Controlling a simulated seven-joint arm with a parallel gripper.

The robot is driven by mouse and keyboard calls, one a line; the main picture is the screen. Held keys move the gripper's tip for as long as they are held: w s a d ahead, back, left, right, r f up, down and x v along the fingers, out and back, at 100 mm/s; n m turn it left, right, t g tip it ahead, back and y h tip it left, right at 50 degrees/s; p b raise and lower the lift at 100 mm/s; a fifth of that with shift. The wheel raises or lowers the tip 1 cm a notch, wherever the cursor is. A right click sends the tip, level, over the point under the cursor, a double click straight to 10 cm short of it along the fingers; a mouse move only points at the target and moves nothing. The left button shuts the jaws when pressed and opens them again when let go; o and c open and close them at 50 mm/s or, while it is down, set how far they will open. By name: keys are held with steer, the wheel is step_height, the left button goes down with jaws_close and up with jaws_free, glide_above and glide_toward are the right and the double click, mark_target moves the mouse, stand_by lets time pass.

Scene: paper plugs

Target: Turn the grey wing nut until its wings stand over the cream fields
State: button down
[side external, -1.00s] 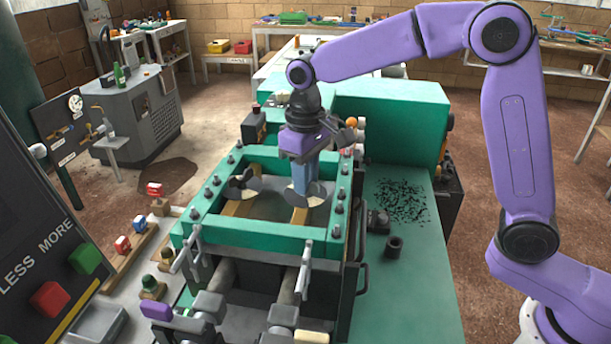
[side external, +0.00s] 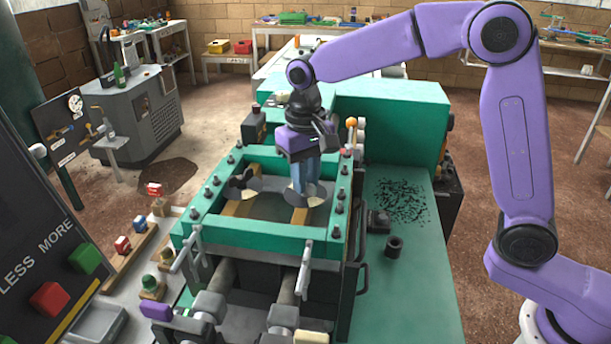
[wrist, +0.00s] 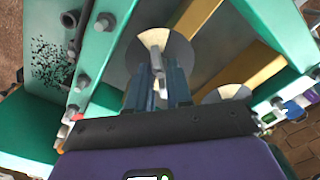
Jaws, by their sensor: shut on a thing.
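The grey wing nut (wrist: 157,64) is between my blue fingertips in the wrist view; in the side view my gripper hides most of it. It sits over a round disc (wrist: 137,60) with dark grey and cream fields. One cream field (wrist: 155,38) shows on the far side of the nut, and a pale patch shows between the fingers. The visible wing points roughly toward the far cream field; the other wing is mostly hidden. My gripper (side external: 305,194) points down and is shut on the nut, and it also shows in the wrist view (wrist: 158,80).
A second disc (side external: 243,188), dark and cream, is on the left wooden bar. A green frame (side external: 262,236) with several upright bolts surrounds both discs. A green panel (side external: 420,270) with dark chips lies to the right. A pit is open between the bars.

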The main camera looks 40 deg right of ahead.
steer(key=c, duration=1.2)
jaws_free()
steer(key=shift+c, duration=0.2)
step_height(320, 180, up, 17)
steer(key=shift+r, duration=0.2)
steer(key=s+d+f+n, duration=0.4)
steer(key=s+d+f, duration=0.1)
steer(key=s, duration=0.5)
steer(key=s+d+f+n, duration=0.4)
steer(key=s+f, duration=0.4)
steer(key=s, duration=0.2)
steer(key=s+d+f+n, duration=0.4)
steer(key=s+d+f, duration=0.2)
steer(key=s, duration=0.4)
steer(key=shift+f+n, duration=0.3)
steer(key=shift+f, duration=0.3)
